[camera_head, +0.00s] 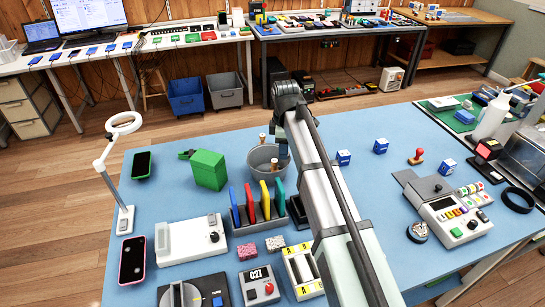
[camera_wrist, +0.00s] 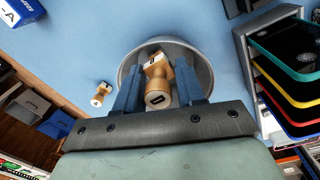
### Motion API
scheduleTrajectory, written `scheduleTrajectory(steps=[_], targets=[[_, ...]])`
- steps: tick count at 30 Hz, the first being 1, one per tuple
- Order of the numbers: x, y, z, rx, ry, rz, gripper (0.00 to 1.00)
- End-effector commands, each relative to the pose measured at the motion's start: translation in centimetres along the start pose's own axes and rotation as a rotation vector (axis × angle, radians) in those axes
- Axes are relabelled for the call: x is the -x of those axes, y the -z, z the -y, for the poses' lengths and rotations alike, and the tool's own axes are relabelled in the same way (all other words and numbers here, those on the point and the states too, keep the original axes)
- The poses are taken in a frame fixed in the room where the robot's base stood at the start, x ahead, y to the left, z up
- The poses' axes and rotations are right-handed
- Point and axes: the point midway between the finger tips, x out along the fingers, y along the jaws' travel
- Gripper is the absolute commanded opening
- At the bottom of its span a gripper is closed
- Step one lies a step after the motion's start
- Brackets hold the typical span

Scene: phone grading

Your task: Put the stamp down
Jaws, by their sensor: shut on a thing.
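A wooden stamp (camera_wrist: 157,92) with a round end and a white-and-dark label is between the fingers of my gripper (camera_wrist: 157,76), which is shut on it. The grey round bucket (camera_wrist: 205,67) lies behind the stamp and fingers in the wrist view; it also shows in the head view (camera_head: 256,164), beside my arm. I cannot tell whether the stamp is above the bucket or inside its rim. Another small wooden stamp (camera_wrist: 101,93) is outside the bucket in the wrist view. My arm partly covers the bucket's right side in the head view.
A green box (camera_head: 208,170) stands left of the bucket. A rack with coloured upright trays (camera_head: 257,204) stands in front of it. Blue-and-white boxes (camera_head: 343,157) and a red-handled stamp (camera_head: 416,156) sit to the right. Blue table (camera_head: 330,125) is clear behind the bucket.

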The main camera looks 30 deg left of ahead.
Motion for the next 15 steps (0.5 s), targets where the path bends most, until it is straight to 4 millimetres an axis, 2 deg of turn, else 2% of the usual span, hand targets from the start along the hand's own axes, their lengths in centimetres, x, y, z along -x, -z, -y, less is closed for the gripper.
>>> scheduleTrajectory(steps=[1, 3, 8, 15], targets=[[0.1, 1.7, 0.2, 0.022, -0.001, -0.002, 0.1], [0.2, 3.6, 0.5, 0.046, 0.0, -0.004, 0.1], [0.5, 7.2, 0.9, 0.132, 0.003, -0.01, 0.1], [0.5, 7.1, 0.8, 0.28, 0.01, -0.014, 0.09]])
